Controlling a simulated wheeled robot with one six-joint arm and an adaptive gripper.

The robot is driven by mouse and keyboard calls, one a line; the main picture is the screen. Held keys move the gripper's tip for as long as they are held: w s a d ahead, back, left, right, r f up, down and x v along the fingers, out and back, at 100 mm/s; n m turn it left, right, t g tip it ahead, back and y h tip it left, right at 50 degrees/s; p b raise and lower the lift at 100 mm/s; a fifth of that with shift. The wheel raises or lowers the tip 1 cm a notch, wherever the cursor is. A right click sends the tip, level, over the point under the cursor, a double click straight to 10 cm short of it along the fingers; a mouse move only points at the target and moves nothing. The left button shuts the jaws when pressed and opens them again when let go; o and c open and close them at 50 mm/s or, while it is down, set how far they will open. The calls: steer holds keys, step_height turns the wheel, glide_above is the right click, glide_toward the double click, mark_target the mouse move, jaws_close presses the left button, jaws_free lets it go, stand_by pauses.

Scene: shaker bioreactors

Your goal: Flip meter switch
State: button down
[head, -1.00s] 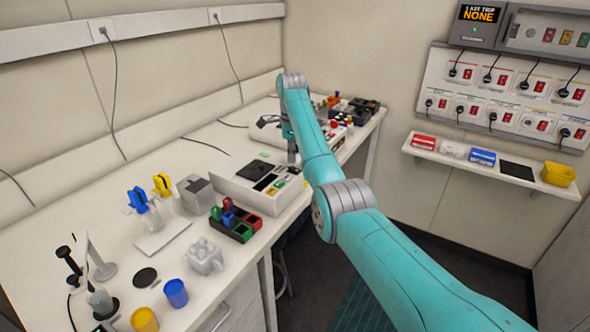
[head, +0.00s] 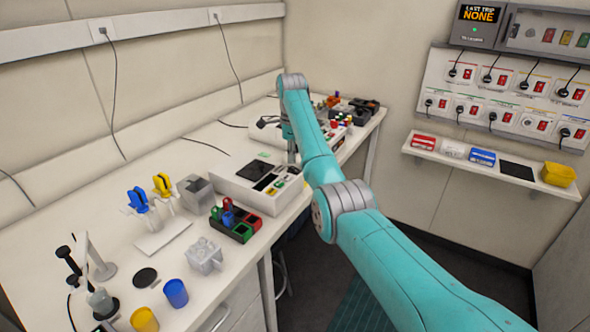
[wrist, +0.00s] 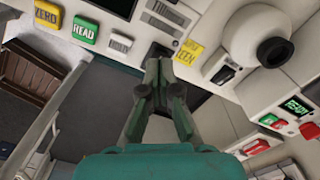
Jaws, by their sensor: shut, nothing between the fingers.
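The meter (head: 243,187) is a white box with dark panels and small coloured keys, on the bench left of my arm. In the wrist view, a white panel carries a yellow ZERO button (wrist: 47,13), a green READ button (wrist: 85,28) and a pale button (wrist: 120,42). My gripper (wrist: 158,66) is shut and empty, pointing at the panel edge beside a yellow label (wrist: 188,52). A dark patch lies at the fingertips; I cannot tell whether it is the switch or whether they touch it.
A white device with a round dark-centred part (wrist: 272,50) and a lit READY display (wrist: 296,105) stands close right of my gripper. A rack of coloured blocks (head: 235,222) sits in front of the meter.

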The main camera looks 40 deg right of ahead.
mark_target(294, 169)
steer(key=shift+f, duration=1.25)
stand_by(0.9)
